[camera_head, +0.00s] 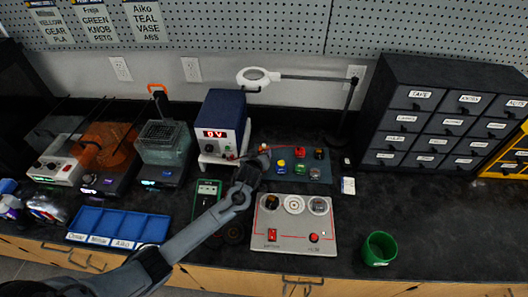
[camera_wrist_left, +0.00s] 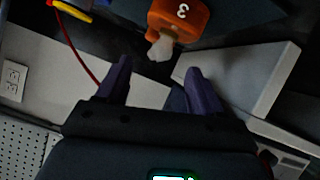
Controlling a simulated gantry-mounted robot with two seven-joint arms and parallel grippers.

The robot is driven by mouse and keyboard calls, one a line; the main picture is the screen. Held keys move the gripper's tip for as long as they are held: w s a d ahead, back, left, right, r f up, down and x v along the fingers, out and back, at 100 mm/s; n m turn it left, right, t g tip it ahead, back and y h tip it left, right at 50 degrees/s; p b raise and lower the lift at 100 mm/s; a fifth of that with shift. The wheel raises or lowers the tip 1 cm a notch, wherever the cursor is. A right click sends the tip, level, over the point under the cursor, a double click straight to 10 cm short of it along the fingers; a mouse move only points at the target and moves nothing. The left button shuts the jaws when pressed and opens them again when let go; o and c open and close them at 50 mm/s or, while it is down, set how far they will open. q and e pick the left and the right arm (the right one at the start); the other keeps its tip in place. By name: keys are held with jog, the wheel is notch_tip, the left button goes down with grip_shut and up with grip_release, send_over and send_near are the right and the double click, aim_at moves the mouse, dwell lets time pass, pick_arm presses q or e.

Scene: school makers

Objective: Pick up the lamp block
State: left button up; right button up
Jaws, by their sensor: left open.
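I cannot tell for sure which is the lamp block. In the left wrist view, an orange piece marked 3 (camera_wrist_left: 181,18) with a pale, bulb-like tip (camera_wrist_left: 160,47) lies beyond the fingertips. My left gripper (camera_head: 262,153) is at the left edge of the mat. Its fingers (camera_wrist_left: 160,80) are apart with nothing between them.
A blue power supply (camera_head: 223,112) stands close behind my left gripper. A grey panel (camera_head: 292,240) lies in front of the mat, with a green cup (camera_head: 379,249) to its right. A lamp arm's post (camera_head: 346,108) and a drawer cabinet (camera_head: 440,115) stand at right. The counter's front right is clear.

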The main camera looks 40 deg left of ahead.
aim_at(261, 151)
pick_arm(q)
jog(key=b+x, duration=0.1)
jog(key=x, duration=0.4)
jog(key=shift+w+a+r+b, duration=0.1)
jog(key=shift+b, duration=0.25)
jog(key=shift+w+a, duration=0.15)
jog(key=shift+w, duration=0.1)
jog(key=shift+c, duration=0.3)
jog(key=shift+f, duration=0.2)
grip_shut()
